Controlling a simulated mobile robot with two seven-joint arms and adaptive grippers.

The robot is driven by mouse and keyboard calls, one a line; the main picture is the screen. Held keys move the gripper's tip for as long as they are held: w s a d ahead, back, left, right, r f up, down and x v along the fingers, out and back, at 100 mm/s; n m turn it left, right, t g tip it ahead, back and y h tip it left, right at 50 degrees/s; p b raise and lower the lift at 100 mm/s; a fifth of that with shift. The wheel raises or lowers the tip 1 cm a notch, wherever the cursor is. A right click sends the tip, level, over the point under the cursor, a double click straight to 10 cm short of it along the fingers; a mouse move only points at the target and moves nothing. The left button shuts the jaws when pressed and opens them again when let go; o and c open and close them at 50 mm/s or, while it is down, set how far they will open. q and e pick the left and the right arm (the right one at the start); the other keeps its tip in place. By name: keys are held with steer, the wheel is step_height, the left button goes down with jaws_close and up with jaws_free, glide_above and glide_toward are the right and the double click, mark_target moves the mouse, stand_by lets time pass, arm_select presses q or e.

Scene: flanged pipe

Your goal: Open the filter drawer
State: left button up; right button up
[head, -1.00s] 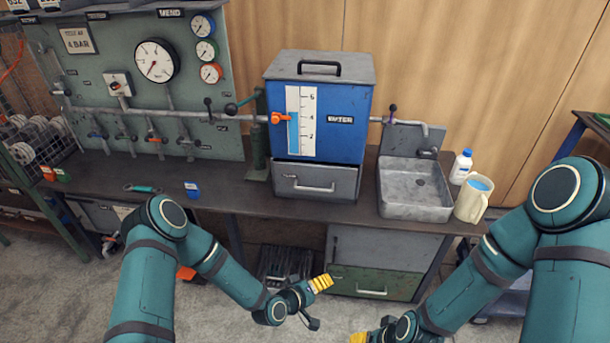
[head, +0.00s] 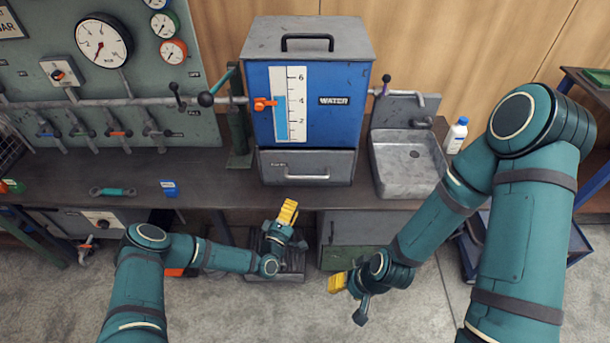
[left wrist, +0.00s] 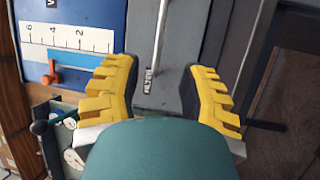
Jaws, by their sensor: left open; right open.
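The grey drawer (head: 335,168) sits shut beneath the blue water tank (head: 340,125); a pale bar handle (head: 307,177) crosses its front. My left gripper (head: 293,226) is open and empty, in front of the bench edge and just below the drawer in the head view. In the left wrist view the drawer front (left wrist: 182,55) and its handle (left wrist: 172,30) show beyond and between the open fingers (left wrist: 164,66), apart from them. The small drawer label (left wrist: 148,82) also shows there. My right gripper (head: 348,298) is open and empty, lower and to the right.
A metal sink (head: 410,165) and a white bottle (head: 456,135) stand right of the tank. A wrench (head: 112,191) and a small blue item (head: 169,188) lie on the bench to the left. A cabinet (head: 350,235) is below the bench, near both grippers.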

mark_target(307, 177)
arm_select(q)
steer(key=b+x, duration=0.1)
steer(key=x, duration=1.1)
steer(key=shift+w, duration=0.1)
jaws_close()
